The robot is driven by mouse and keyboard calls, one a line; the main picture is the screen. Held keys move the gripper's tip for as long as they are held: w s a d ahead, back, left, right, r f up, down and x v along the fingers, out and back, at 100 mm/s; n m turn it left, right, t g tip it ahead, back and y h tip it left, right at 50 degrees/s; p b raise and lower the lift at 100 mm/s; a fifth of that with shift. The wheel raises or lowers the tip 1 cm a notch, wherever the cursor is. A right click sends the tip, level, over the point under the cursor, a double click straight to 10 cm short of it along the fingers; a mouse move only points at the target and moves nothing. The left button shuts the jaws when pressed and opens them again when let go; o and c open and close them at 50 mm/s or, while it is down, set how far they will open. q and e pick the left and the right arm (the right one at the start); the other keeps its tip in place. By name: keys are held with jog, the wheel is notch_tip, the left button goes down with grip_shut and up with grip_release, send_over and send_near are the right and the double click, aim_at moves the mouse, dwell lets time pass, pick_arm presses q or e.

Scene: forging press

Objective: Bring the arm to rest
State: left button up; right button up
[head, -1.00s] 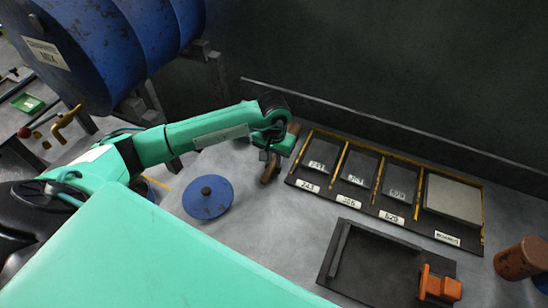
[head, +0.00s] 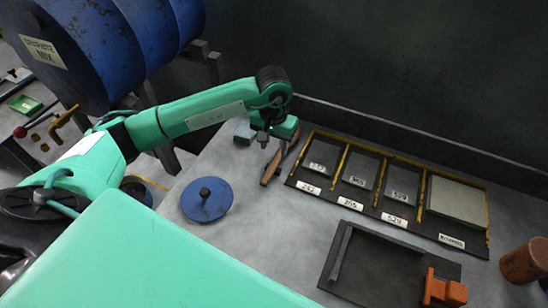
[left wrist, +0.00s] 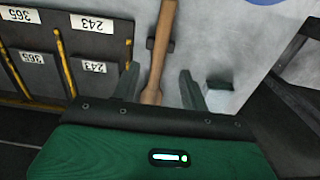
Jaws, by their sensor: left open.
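My left arm reaches in from the left in the head view. Its gripper (head: 268,138) hangs over the far side of the grey table (head: 270,225), left of the labelled rack. In the left wrist view the two fingers of the gripper (left wrist: 158,85) stand apart with nothing held. A wooden-handled hammer (left wrist: 151,95) shows between them and lies on the table below. Its handle also shows in the head view (head: 271,167), partly hidden by the gripper. My right gripper is in neither view.
A black rack (head: 380,216) with labelled compartments stands right of the gripper. A blue lidded disc (head: 206,199), a dark tray (head: 375,270) with an orange clamp (head: 445,290) and a brown cylinder (head: 522,261) are on the table.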

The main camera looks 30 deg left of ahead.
pick_arm(q)
notch_tip(320, 180, up, 7)
jog(key=b, duration=0.1)
